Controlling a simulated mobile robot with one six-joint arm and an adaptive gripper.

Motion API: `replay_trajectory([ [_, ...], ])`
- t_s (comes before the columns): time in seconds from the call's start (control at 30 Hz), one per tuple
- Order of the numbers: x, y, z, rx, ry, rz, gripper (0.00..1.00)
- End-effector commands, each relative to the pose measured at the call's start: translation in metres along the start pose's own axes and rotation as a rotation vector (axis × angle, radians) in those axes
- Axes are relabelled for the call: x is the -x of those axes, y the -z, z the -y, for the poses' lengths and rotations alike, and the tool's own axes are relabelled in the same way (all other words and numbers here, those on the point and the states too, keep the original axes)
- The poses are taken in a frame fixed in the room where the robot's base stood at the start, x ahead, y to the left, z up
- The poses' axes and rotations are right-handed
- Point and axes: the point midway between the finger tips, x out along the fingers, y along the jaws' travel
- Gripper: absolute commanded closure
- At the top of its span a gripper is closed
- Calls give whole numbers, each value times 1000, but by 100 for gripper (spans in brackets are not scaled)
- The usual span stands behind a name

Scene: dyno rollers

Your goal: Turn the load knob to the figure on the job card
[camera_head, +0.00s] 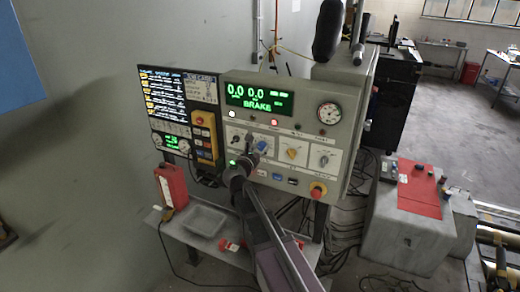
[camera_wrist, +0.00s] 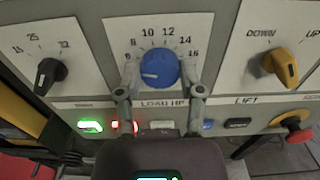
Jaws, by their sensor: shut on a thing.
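The blue load knob (camera_wrist: 160,68) sits on a white plate marked LOAD HP, with figures from about 6 to 16 around it. Its white mark points left, near the low end of the scale. My gripper (camera_wrist: 160,76) is shut on the knob, one finger at each side. In the head view the knob (camera_head: 262,145) shows small just beyond my gripper (camera_head: 253,151). A small card (camera_head: 201,88), which looks like the job card, hangs beside the dark screen at the left of the panel. Its figures are too small to read.
A black knob (camera_wrist: 48,75) is left of the load knob and a yellow lift knob (camera_wrist: 284,67) right. Lit buttons (camera_wrist: 90,126) and a red stop button (camera_wrist: 298,125) sit below. The green display (camera_head: 259,99) reads zeros and BRAKE. A grey tray (camera_head: 206,220) stands on the shelf.

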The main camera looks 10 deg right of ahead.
Motion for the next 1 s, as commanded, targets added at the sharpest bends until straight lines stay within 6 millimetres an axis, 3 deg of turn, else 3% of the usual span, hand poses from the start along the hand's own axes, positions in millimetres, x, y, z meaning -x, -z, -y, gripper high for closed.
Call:
replay_trajectory([
  [0.03, -1, 0, 0, 1, 2, 1, 98],
  [0.07, -1, 0, 0, 1, 2, 1, 45],
  [0.17, -1, 0, 0, 0, 1, 1, 16],
  [0.67, 2, 0, 0, -1, 0, 0, 16],
  [1.0, 34, 0, 1, -1, -2, 0, 16],
])
